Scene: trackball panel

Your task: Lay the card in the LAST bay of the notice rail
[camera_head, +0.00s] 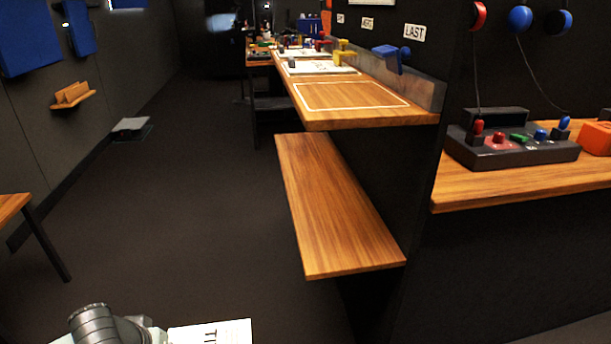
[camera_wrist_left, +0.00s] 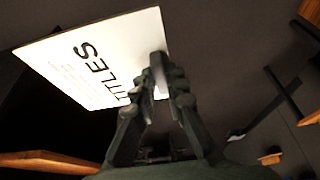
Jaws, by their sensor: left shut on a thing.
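My left gripper (camera_wrist_left: 158,70) is shut on a white card (camera_wrist_left: 100,65) with black lettering, gripping it near one edge. The card also shows at the bottom of the head view (camera_head: 215,334), beside my left arm and partly cut off by the frame edge. The notice rail (camera_head: 375,119) is a wooden shelf along the wall. Its nearest bay (camera_head: 350,96) has a white outline, is empty, and lies below the LAST label (camera_head: 414,32). The card is apart from the rail, well in front of it. My right gripper is out of view.
A blue clip (camera_head: 391,56) and a yellow clip (camera_head: 344,56) stand at the rail's back. Farther bays hold white sheets (camera_head: 318,67). A lower wooden bench (camera_head: 335,205) juts out under the rail. A button panel (camera_head: 510,150) stands at right.

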